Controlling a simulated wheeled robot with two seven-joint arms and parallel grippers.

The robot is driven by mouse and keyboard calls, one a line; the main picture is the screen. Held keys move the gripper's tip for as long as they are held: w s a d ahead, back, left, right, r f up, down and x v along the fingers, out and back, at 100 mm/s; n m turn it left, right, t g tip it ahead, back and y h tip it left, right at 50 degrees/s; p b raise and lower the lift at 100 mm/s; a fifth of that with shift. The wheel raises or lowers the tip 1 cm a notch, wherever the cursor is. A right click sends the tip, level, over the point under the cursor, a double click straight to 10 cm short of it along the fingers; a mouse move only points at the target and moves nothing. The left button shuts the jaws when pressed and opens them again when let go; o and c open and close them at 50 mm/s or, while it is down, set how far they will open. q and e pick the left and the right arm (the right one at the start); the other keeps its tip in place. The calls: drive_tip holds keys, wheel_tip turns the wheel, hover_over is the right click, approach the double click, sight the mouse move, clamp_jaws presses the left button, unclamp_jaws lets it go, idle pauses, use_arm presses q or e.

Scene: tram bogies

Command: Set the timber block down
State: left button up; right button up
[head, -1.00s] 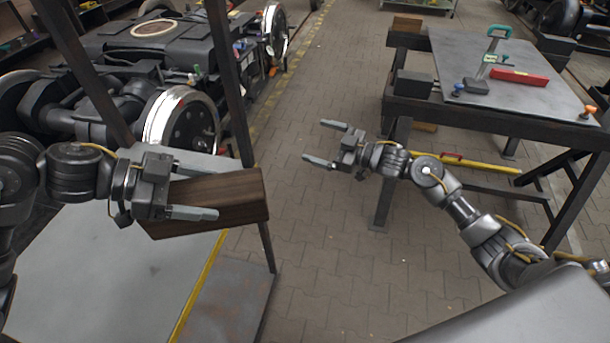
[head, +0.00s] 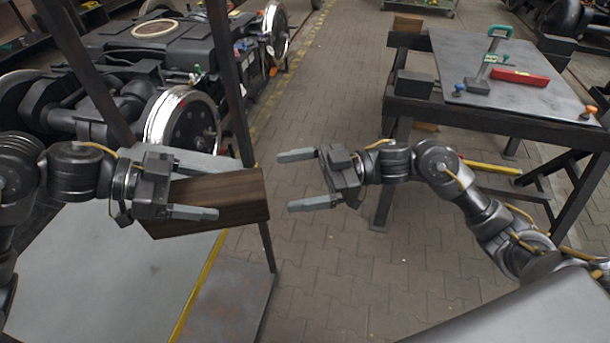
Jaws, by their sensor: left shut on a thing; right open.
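The timber block (head: 235,199) is a dark brown rectangular piece of wood on the left side of the head view. My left gripper (head: 217,190) is shut on it, with one finger across its near face and the other along its far side. The block is over the grey platform with the yellow edge line (head: 110,275); I cannot tell how high. My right gripper (head: 298,179) is open and empty, to the right of the block, with its fingers pointing left towards the block's end. A gap of floor shows between them.
A steel worktable (head: 510,110) stands at the right with a red level (head: 519,77) and a green-handled tool (head: 491,58) on it. Dark posts (head: 232,80) rise by the platform. A bogie with a wheel (head: 183,122) is behind. Paved floor (head: 310,270) lies open between.

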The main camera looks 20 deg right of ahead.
sight(239, 184)
use_arm(q)
drive_tip(key=shift+r, duration=0.1)
use_arm(e)
drive_tip(key=a, duration=0.7)
drive_tip(key=w+a, duration=0.1)
drive_tip(key=a, duration=0.2)
drive_tip(key=shift+a, duration=0.25)
drive_tip(key=c, duration=1.6)
use_arm(q)
drive_tip(key=o, duration=1.6)
use_arm(e)
drive_tip(key=shift+r, duration=0.1)
drive_tip(key=shift+c, duration=0.2)
use_arm(q)
drive_tip(key=shift+o, duration=0.2)
drive_tip(key=shift+a, duration=0.1)
